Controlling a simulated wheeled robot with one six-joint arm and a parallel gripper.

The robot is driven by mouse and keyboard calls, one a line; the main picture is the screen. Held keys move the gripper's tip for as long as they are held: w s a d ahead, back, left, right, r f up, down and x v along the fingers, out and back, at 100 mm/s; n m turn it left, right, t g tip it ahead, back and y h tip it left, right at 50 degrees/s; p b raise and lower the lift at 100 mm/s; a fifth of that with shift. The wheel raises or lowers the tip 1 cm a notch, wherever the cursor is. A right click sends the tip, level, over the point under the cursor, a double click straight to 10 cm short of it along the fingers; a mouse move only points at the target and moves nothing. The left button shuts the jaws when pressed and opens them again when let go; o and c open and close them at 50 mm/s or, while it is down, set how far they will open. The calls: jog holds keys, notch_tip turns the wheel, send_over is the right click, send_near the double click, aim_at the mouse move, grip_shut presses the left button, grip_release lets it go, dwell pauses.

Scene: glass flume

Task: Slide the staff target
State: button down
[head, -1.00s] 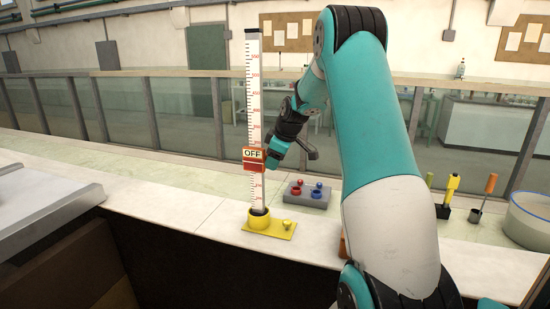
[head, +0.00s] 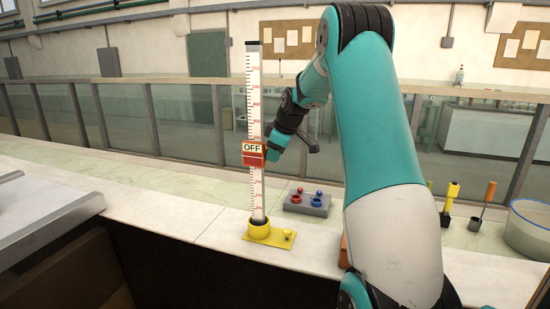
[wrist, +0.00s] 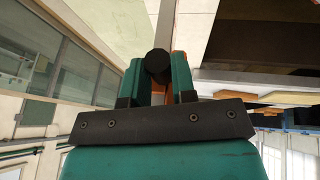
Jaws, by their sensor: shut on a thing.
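The white graduated staff (head: 254,105) stands upright in a yellow socket base (head: 258,230), with a black cap on top. The red target (head: 253,158), with a white plate reading OFF, sits around the staff a little below mid-height. My gripper (head: 267,153) reaches in from the right and is shut on the target at its right side; the target partly hides the fingertips. In the wrist view a round black knob (wrist: 157,63) shows between the two teal fingers, with orange showing beside it.
A grey block with red and blue knobs (head: 307,203) stands right of the base on the white ledge. Further right are a yellow-handled tool (head: 452,191), an orange-handled tool (head: 490,192) and a round tub (head: 527,229). The glass flume wall (head: 180,120) runs behind.

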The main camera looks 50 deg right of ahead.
jog(key=c, duration=0.9)
grip_release()
jog(key=b+v, duration=0.2)
jog(key=v, duration=1.5)
jog(key=shift+s+r+b, duration=0.1)
jog(key=shift+r+b, duration=0.05)
jog(key=shift+b, duration=0.2)
